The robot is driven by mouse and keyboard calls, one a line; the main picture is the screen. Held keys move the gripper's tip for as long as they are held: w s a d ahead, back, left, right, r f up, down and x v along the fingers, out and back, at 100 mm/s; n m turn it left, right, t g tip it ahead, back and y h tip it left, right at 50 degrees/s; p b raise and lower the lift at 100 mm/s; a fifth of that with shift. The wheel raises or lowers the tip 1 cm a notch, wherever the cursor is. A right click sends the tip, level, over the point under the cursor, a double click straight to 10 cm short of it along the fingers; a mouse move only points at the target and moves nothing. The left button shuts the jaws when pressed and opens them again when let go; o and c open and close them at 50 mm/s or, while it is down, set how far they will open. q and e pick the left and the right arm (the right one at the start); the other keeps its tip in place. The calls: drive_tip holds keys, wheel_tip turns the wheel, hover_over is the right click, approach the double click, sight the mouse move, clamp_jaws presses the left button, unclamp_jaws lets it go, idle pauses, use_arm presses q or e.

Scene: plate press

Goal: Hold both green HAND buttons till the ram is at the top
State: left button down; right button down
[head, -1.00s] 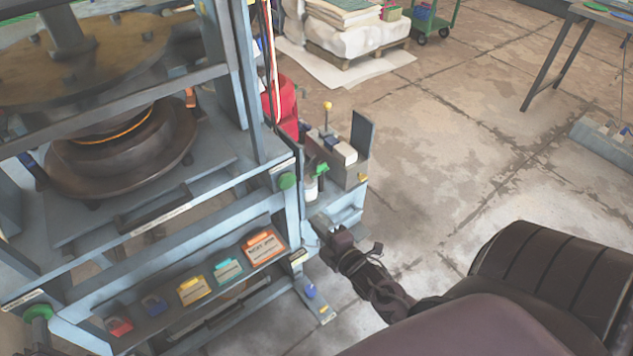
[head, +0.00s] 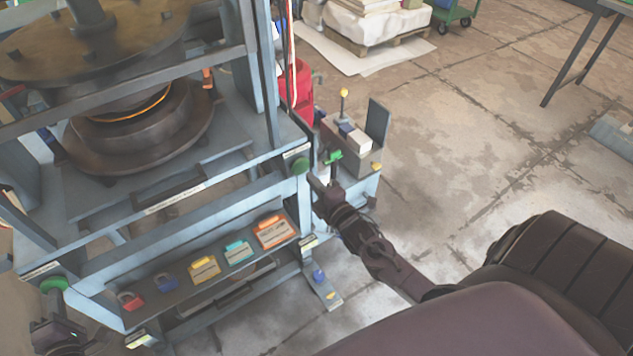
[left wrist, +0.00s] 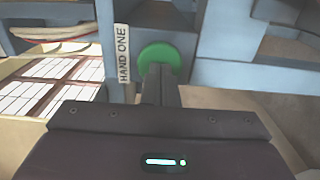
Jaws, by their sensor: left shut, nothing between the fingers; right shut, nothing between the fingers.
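One green HAND button (head: 53,284) is on the press frame's front left corner. In the left wrist view this button (left wrist: 160,56) sits beside a "HAND ONE" label (left wrist: 124,53). My left gripper (head: 48,324) is shut and empty below it; its fingertips (left wrist: 160,72) overlap the button's lower edge, and I cannot tell if they touch. The other green button (head: 300,166) is on the front right corner. My right gripper (head: 314,183) is shut and empty, just below and right of that button, seemingly apart. The dark round ram assembly (head: 135,135) is inside the frame.
A shelf below holds a red padlock (head: 131,301), a blue one (head: 164,284) and coloured tags (head: 272,232). A grey side box (head: 347,145) with a yellow-topped lever stands right of the frame, near my right arm.

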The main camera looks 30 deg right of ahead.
sight(302, 168)
drive_tip(key=shift+w, duration=1)
drive_tip(key=shift+w, duration=0.3)
drive_tip(key=shift+w, duration=0.25)
drive_tip(key=shift+s, duration=0.25)
use_arm(q)
drive_tip(key=shift+w, duration=0.15)
use_arm(e)
drive_tip(key=shift+w, duration=0.2)
